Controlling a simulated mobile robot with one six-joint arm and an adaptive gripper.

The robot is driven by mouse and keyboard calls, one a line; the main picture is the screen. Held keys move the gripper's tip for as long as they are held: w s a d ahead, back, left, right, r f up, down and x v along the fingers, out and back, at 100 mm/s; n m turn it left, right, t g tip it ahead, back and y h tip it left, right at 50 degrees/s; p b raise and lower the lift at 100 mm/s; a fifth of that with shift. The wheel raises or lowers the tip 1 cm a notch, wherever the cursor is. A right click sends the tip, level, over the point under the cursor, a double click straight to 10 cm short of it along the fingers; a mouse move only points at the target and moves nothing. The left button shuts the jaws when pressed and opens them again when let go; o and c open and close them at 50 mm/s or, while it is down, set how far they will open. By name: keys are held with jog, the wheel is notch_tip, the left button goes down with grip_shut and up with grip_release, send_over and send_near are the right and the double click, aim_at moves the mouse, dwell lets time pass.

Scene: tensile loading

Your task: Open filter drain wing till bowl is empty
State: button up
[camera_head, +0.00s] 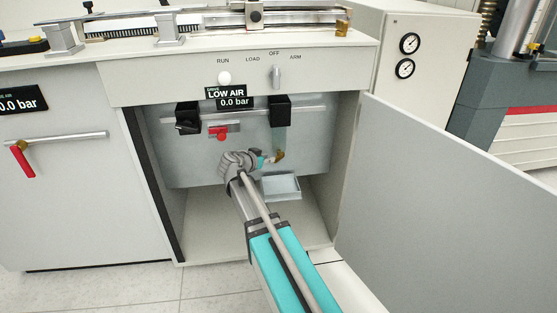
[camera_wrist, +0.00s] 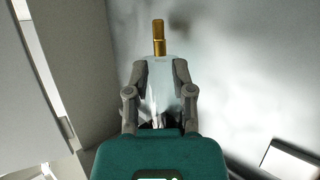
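The filter bowl (camera_head: 278,138) hangs pale and translucent under a black filter head (camera_head: 280,110) inside the open cabinet. The brass drain (camera_head: 279,156) is at its lower end. My gripper (camera_head: 266,161) is just left of the drain, close to it. In the wrist view, the fingers of my gripper (camera_wrist: 160,68) stand apart, with the pale bowl (camera_wrist: 160,76) between or behind them. The brass drain (camera_wrist: 158,38) shows beyond the fingertips. Contact and the wing's angle cannot be told. The liquid level in the bowl is not readable.
A shallow tray (camera_head: 282,187) is below the drain. The display (camera_head: 233,97) reads LOW AIR, 0.0 bar. The cabinet door (camera_head: 450,200) stands open at right.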

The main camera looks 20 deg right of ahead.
aim_at(278, 156)
jog(key=b+x, duration=0.2)
jog(key=x, duration=0.5)
jog(key=shift+w+d+f, duration=0.1)
jog(key=shift+w+d, duration=0.05)
jog(key=shift+d, duration=0.2)
grip_shut()
